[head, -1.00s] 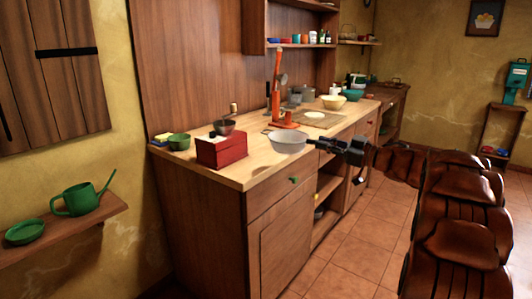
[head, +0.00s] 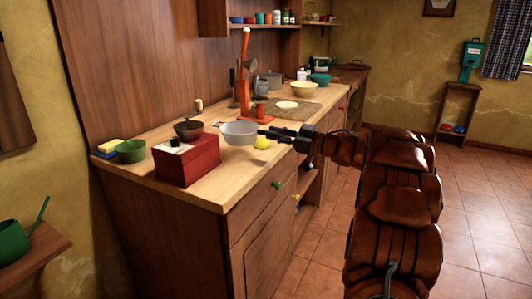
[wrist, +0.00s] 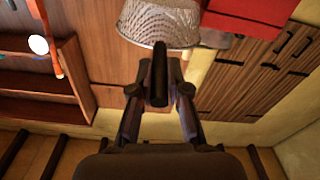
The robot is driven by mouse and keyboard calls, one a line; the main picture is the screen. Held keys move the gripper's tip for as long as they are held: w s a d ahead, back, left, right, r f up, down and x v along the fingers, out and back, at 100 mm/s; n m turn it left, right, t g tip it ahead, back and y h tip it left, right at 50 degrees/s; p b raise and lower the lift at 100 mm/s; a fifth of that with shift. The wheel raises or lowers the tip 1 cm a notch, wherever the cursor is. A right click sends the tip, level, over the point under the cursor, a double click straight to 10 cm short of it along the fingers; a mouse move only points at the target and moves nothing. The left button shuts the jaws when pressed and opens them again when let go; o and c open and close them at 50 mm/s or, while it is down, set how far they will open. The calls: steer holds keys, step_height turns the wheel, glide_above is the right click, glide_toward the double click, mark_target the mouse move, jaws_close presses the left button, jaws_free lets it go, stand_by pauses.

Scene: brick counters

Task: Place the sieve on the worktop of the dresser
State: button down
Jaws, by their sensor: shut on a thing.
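The sieve (head: 238,133) is a pale grey bowl; its mesh side (wrist: 160,22) fills the top middle of the wrist view. My gripper (head: 268,133) is shut on it from the right, and the gripper (wrist: 160,70) shows centrally in the wrist view. The sieve is over the front part of the light wooden worktop (head: 217,187) of the dresser, right of the red box. I cannot tell whether its base touches the worktop. A yellow round thing, like a lemon (head: 262,143), lies just right of the sieve, under my gripper.
The red box (head: 186,160) has a dark bowl (head: 188,130) at its back. A green bowl (head: 131,151) stands left. Behind the sieve are an orange upright tool (head: 244,75) and a board (head: 305,110). The worktop's front left corner is bare.

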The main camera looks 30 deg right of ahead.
steer(key=shift+f+b, duration=0.35)
steer(key=shift+f, duration=2.5)
steer(key=c, duration=1.1)
jaws_free()
steer(key=shift+c, duration=0.2)
steer(key=v, duration=1.2)
steer(key=shift+p, duration=0.35)
